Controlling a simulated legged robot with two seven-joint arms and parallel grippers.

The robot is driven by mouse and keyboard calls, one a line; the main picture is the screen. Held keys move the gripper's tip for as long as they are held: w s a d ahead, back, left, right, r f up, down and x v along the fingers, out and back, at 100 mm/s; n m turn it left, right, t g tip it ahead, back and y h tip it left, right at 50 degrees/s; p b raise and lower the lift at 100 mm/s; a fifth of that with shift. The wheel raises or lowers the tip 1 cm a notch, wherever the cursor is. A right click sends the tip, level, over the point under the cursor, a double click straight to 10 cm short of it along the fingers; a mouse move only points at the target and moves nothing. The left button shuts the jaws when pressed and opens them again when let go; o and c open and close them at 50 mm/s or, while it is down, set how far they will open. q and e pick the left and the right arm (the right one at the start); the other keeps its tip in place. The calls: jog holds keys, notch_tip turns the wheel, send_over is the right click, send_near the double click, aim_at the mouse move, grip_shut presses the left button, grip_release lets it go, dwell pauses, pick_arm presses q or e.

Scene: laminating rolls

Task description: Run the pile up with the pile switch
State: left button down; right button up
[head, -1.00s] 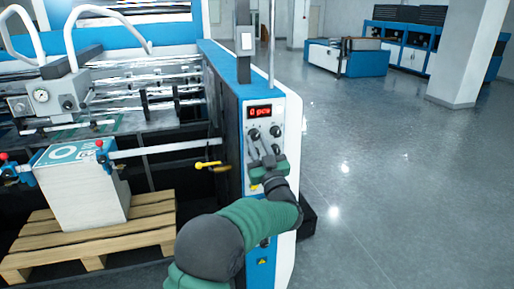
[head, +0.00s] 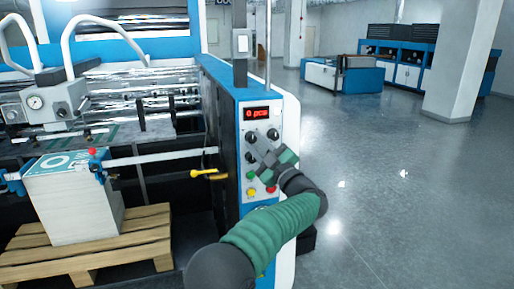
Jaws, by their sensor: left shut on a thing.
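The pile (head: 75,205) is a white stack with a teal printed top sheet. It sits on a wooden pallet (head: 95,250) at the left. The control panel (head: 262,170) on the machine's blue and white end has black knobs, coloured buttons and a red display (head: 257,114) reading "0 pcs". My left gripper (head: 259,145) is at the panel, its fingers pointing up and left. It is shut on a black knob (head: 252,137) at the upper left of the panel, as far as the view shows. Its fingers and wrist hide part of the panel. My right gripper is not in view.
A yellow-handled lever (head: 208,174) sticks out left of the panel. The grey floor (head: 400,190) to the right is clear up to a pillar (head: 455,70) and a blue machine (head: 345,77).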

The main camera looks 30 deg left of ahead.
pick_arm(q)
jog(key=shift+f, duration=0.2)
dwell(0.3)
jog(key=c, duration=1.4)
grip_release()
jog(key=shift+s, duration=0.15)
jog(key=shift+o, duration=1.2)
jog(key=shift+s+r, duration=0.15)
jog(key=shift+r, duration=0.05)
jog(key=shift+d+r, duration=0.1)
jog(key=shift+d, duration=0.15)
jog(key=b+v, duration=0.3)
jog(key=v, duration=1.3)
jog(key=shift+d+b, duration=0.35)
jog(key=shift+d, duration=0.05)
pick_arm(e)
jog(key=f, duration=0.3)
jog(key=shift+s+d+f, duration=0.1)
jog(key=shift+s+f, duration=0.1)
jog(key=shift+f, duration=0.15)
